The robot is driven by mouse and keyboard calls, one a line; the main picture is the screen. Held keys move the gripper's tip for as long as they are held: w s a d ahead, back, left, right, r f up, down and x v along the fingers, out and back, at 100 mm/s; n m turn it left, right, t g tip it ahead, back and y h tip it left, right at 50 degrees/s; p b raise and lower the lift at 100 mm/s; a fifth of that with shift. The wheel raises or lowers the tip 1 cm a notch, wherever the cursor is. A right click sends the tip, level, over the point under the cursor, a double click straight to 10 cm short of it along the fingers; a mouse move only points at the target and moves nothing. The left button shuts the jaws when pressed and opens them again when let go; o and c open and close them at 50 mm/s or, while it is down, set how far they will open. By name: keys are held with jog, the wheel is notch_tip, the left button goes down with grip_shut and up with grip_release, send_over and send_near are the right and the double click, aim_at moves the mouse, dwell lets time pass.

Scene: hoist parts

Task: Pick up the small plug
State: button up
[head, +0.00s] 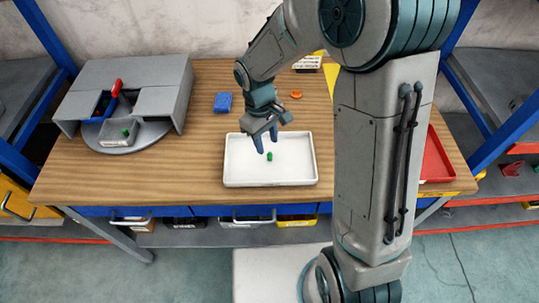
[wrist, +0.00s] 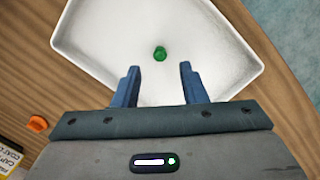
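The small plug is a small green piece (head: 269,156) lying in the white tray (head: 240,178) in the head view. In the wrist view the plug (wrist: 160,54) lies on the tray floor, ahead of the fingertips and roughly centred between them. My gripper (head: 265,144) is above the tray, with its two blue fingers apart and nothing between them. In the wrist view the open gripper (wrist: 157,72) shows both fingers over the near part of the tray. The fingers do not touch the plug.
A blue block (head: 222,102) and an orange piece (head: 296,94) lie behind the tray on the wooden table (head: 205,140). A grey stand (head: 130,80) with a red-handled part is at the left. A red tray (head: 436,160) is at the right, partly behind my arm.

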aim_at(269, 153)
jog(key=f, duration=0.4)
jog(key=shift+s+d+f+p, duration=0.25)
jog(key=shift+s+d+p, duration=0.1)
jog(key=shift+s, duration=0.05)
grip_shut()
jog(key=shift+r, duration=0.1)
